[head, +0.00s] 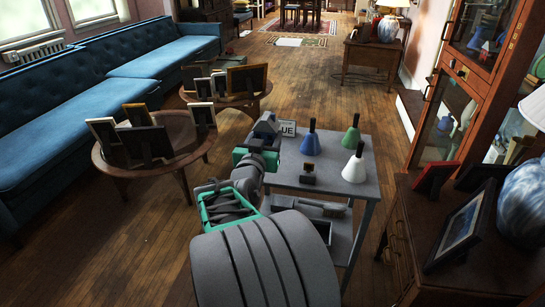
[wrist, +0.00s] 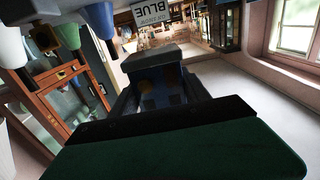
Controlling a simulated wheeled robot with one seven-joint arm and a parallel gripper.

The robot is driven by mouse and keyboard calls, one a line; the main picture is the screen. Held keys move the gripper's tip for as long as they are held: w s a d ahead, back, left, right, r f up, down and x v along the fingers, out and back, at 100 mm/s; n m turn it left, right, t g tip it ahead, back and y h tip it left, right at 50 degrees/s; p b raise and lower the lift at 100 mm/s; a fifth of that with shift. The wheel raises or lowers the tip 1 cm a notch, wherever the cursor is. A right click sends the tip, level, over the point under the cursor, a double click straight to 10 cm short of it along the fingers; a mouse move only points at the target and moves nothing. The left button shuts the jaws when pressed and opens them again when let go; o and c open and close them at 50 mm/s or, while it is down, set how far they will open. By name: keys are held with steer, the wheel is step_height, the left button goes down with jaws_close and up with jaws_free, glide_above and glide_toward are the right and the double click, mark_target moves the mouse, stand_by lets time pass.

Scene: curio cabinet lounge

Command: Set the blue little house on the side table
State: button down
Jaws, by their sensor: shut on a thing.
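The blue little house (wrist: 158,85), dark blue with a grey top, is held in my gripper (wrist: 155,100) in the wrist view. In the head view the house (head: 267,124) shows in part at the end of my arm, beside the far left corner of the grey side table (head: 338,187). My gripper (head: 262,140) is shut on it. I cannot tell whether the house touches the tabletop. A sign reading BLUE (head: 287,128) stands close to the right of the house; it also shows upside down in the wrist view (wrist: 152,12).
The side table bears a blue bell-shaped piece (head: 311,143), a green one (head: 351,140), a white one (head: 354,168) and a small dark brown object (head: 309,174). Round tables with picture frames (head: 149,143) stand left. A cabinet (head: 453,120) and dresser (head: 460,265) stand right.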

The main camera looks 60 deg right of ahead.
steer(key=w+d+f, duration=0.1)
steer(key=f, duration=0.1)
steer(key=w+d+f+b, duration=0.1)
steer(key=f, duration=0.1)
steer(key=w+d+f, duration=0.2)
steer(key=shift+d+b, duration=0.1)
steer(key=shift+b, duration=0.25)
steer(key=shift+w+d+f+b, duration=0.15)
steer(key=shift+f+b, duration=0.2)
steer(key=shift+f, duration=0.55)
steer(key=shift+w+d+f+b, duration=0.15)
steer(key=shift+f+b, duration=0.15)
steer(key=shift+f, duration=0.55)
steer(key=shift+a, duration=0.15)
steer(key=shift+f, duration=0.2)
steer(key=c, duration=0.5)
jaws_free()
steer(key=shift+r, duration=0.1)
